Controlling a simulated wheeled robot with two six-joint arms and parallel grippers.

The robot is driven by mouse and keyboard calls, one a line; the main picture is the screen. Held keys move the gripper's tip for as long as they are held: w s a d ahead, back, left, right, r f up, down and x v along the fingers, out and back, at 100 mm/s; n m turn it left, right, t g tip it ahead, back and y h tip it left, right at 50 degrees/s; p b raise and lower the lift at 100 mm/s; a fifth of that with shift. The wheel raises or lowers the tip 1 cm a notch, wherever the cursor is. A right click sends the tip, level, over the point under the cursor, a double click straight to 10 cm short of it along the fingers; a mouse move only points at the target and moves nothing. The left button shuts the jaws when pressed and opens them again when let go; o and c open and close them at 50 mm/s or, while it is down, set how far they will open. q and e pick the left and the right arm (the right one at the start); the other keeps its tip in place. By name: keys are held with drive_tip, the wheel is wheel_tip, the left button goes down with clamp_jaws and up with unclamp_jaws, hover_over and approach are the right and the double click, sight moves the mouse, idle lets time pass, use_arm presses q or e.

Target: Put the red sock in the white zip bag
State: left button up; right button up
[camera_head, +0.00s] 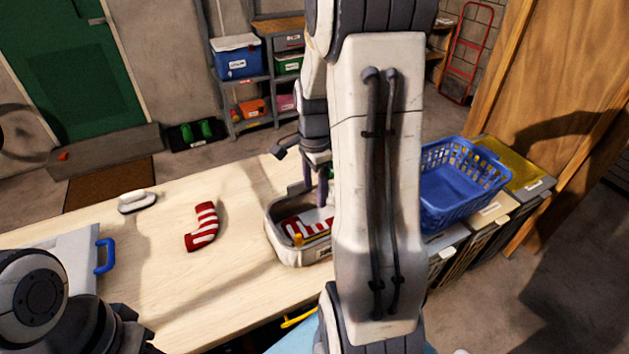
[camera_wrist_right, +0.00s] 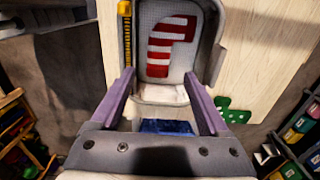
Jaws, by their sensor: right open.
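A red and white striped sock (camera_head: 305,224) lies inside the open white zip bag (camera_head: 287,255) on the table. In the right wrist view, this sock (camera_wrist_right: 170,45) rests on the mesh floor of the bag (camera_wrist_right: 211,62), with a yellow zip along one side. A second red and white striped sock (camera_head: 203,227) lies on the table left of the bag. My right gripper (camera_head: 322,190) is open and empty above the bag's far end. Its two purple fingers (camera_wrist_right: 158,75) stand apart in the wrist view. My arm hides the bag's right side in the head view.
A white brush-like object (camera_head: 137,201) lies at the table's far left. A pale case with a blue handle (camera_head: 105,256) is at the near left. A blue basket (camera_head: 460,185) stands on bins to the right. The tabletop around the loose sock is clear.

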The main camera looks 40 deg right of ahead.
drive_tip(key=s+a+r+n, duration=0.25)
drive_tip(key=a+n, duration=0.45)
drive_tip(key=a, duration=0.4)
drive_tip(key=s+a+r+n, duration=0.1)
drive_tip(key=a+r+n, duration=0.2)
drive_tip(key=a+n, duration=0.55)
drive_tip(key=s+a+n+y, duration=0.1)
drive_tip(key=s+a+n, duration=1)
drive_tip(key=s+n, duration=0.1)
drive_tip(key=shift+s+a+n, duration=0.2)
drive_tip(key=shift+s+n, duration=0.15)
drive_tip(key=shift+s, duration=0.05)
drive_tip(key=shift+d, duration=0.1)
